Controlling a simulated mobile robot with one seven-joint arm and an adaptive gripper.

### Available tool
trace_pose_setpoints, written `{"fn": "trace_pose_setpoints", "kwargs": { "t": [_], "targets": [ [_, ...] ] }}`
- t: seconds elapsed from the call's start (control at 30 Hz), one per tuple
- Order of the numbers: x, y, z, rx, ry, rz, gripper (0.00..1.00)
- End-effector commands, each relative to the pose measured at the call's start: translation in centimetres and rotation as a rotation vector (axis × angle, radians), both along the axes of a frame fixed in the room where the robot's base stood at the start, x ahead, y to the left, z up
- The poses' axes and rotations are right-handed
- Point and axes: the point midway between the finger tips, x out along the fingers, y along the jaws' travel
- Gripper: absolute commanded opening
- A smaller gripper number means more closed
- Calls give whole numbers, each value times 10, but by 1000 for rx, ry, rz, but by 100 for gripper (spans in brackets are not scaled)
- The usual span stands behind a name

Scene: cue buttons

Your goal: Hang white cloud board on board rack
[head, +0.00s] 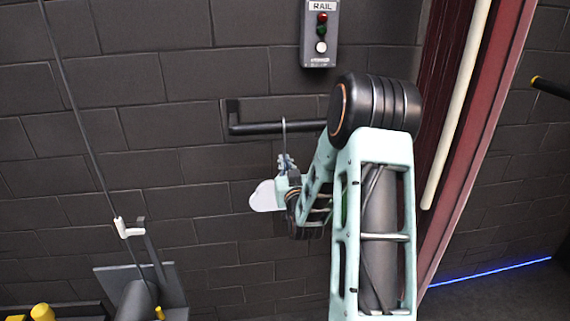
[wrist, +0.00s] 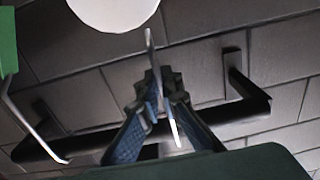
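The white cloud board (head: 267,197) shows in the head view beside and just below my gripper (head: 285,163), partly hidden by my wrist. A thin grey strip (head: 284,132) rises from between the fingers to the height of the black rack bar (head: 270,128). In the wrist view my gripper (wrist: 158,85) is closed around this thin piece, seen edge-on. The rack bar (wrist: 225,118) runs behind the fingers there. I cannot tell whether the strip touches the bar. A white rounded shape (wrist: 115,8) is cut off at the top of the wrist view.
A control box marked RAIL (head: 320,35) with red, green and white buttons is on the wall above the bar. A dark red post (head: 480,130) and a pale pole (head: 455,110) stand to the right. A white bracket (head: 130,228) is at lower left.

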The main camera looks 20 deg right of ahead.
Motion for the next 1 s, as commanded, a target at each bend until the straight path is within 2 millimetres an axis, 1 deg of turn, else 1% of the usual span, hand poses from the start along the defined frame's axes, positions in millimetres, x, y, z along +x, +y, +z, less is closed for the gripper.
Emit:
{"fn": "trace_pose_setpoints", "kwargs": {
  "t": [0.4,0.43,0.6,0.8,0.83,0.97,1.0],
  "targets": [
    [1,0,1,-3,-6,0,0],
    [1,0,1,-3,-6,0,6],
    [0,0,0,-1,-5,0,24],
    [0,0,-1,-1,-3,0,25],
    [0,0,-4,1,3,0,27],
    [0,0,-3,1,2,0,42],
    [0,0,-3,0,1,0,44]
  ]
}}
